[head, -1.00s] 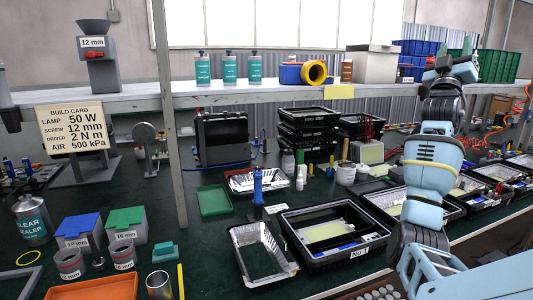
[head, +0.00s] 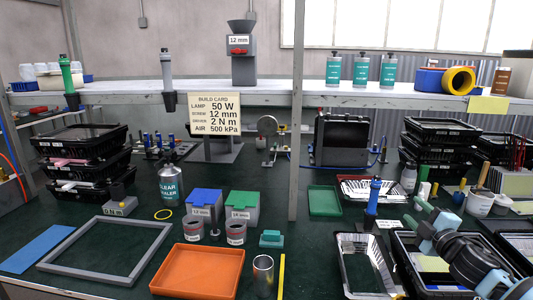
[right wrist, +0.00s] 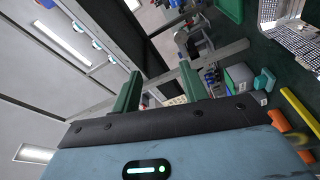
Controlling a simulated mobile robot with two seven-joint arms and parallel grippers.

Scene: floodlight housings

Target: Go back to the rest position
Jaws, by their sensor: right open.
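My right gripper (head: 420,218) is in the lower right of the head view, above the black floodlight housing bin. Its green fingers also show in the right wrist view (right wrist: 158,88), apart with nothing between them, so it is open and empty. My left gripper is in neither current view. The build card (head: 213,115) stands at the back of the green bench and reads 50 W, 12 mm, 2 N m and 500 kPa.
A silver reflector housing (head: 343,265) and a blue-handled driver (head: 374,196) are left of my right gripper. A shelf post (head: 295,150) rises mid-bench.

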